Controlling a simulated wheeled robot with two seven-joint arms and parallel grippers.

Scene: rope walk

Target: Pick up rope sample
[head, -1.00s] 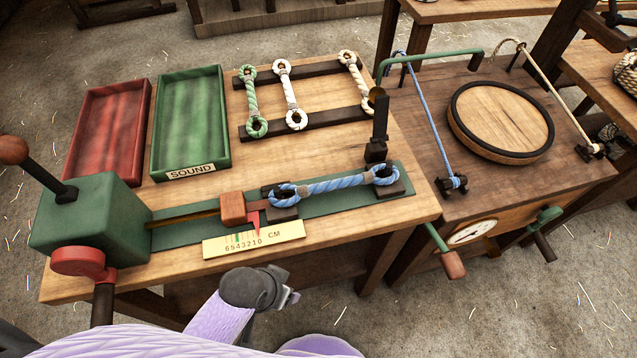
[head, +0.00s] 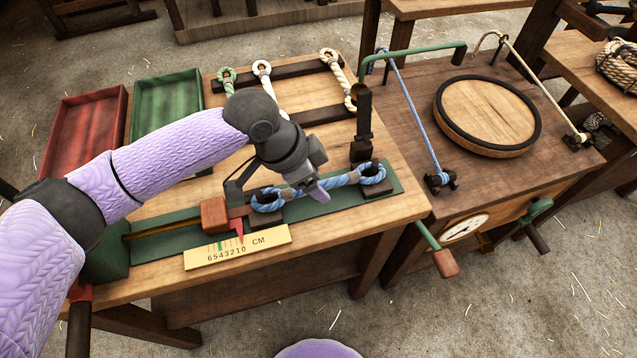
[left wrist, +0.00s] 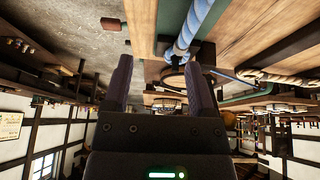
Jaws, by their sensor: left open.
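A blue-and-white rope sample (head: 338,181) with a loop at each end lies on the green bed of the bench tester, its loops around the dark posts. My left gripper (head: 319,192) is over the rope's left-middle part in the head view, fingers pointing down, and hides some of it. In the left wrist view the fingers (left wrist: 158,75) are apart with nothing gripped. The blue rope (left wrist: 190,30) shows there near the right fingertip; I cannot tell whether they touch. Green (head: 226,80), white (head: 262,72) and cream (head: 337,78) samples lie on the dark rack, partly hidden by my arm.
A red tray (head: 121,105) and a green tray (head: 216,75) stand at the bench's back left. A red-brown block (head: 214,214) and a scale plate (head: 237,247) are beside the rope's left end. A dark upright post (head: 363,120) stands behind its right end.

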